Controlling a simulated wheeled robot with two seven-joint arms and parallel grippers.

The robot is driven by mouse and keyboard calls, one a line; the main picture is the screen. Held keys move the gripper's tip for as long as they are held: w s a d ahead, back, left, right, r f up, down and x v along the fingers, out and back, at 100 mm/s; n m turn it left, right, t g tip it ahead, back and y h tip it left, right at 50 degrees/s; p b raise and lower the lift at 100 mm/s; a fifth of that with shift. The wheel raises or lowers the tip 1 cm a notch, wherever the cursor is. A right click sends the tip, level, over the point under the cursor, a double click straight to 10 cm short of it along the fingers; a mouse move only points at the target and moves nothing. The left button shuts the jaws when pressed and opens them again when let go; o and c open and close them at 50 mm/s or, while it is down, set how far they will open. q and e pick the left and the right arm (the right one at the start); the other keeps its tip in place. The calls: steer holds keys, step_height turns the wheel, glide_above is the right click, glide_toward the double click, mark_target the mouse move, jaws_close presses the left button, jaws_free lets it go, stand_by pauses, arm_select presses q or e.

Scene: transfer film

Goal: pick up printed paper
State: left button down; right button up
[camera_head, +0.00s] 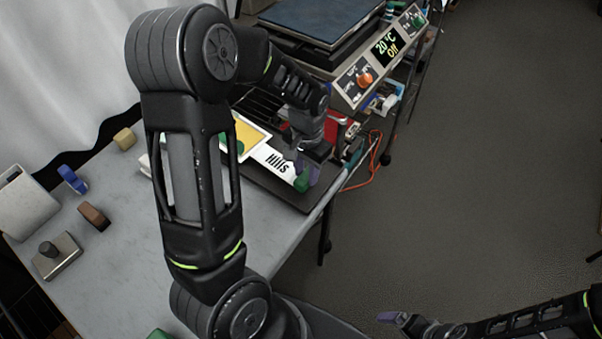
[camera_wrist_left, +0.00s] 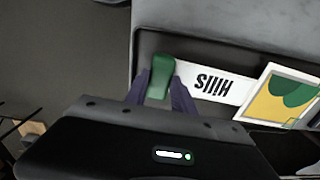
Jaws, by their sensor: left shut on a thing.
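A press with a dial and a "20 °C Off" display (camera_head: 386,46) stands behind the board. A blue block (camera_head: 72,179), a brown block (camera_head: 94,215), a tan block (camera_head: 124,138) and a metal block with a knob (camera_head: 56,255) sit on the grey table (camera_head: 120,255) at left.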

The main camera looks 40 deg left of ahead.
arm_select(q)
step_height(320, 180, up, 7)
steer(key=shift+r, duration=0.1)
stand_by(0.7)
